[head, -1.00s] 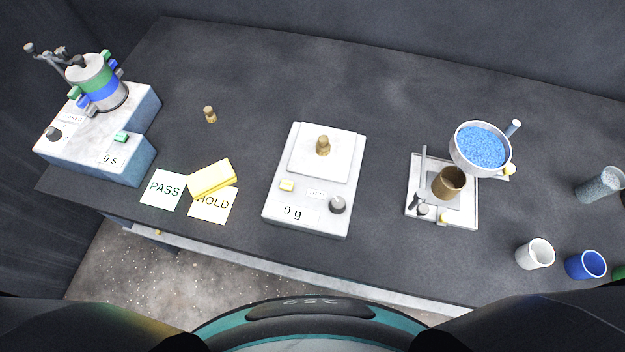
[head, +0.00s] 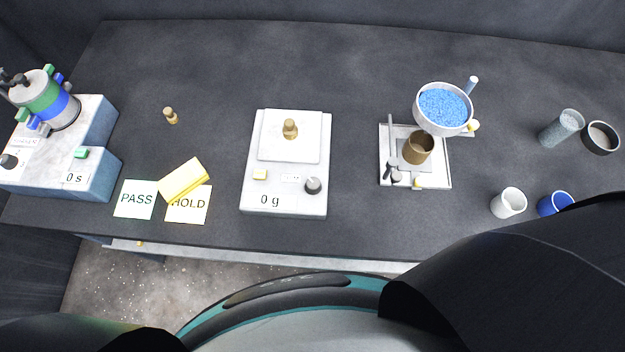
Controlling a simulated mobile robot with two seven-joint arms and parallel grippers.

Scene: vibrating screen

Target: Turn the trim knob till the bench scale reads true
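The white bench scale (head: 246,192) stands in the middle of the dark bench. Its display (head: 270,200) reads 0 g. A brass weight (head: 290,129) stands upright on its square pan (head: 272,150). The dark round trim knob (head: 313,186) is on the scale's front right, and a small yellow button (head: 260,174) is on its front left.
A second brass weight (head: 171,116) stands left of the scale. PASS (head: 135,199) and HOLD (head: 190,208) cards lie with a yellow block (head: 183,180). The sieve shaker (head: 95,150) is far left. A blue-filled bowl (head: 443,108) and cups (head: 508,202) are right.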

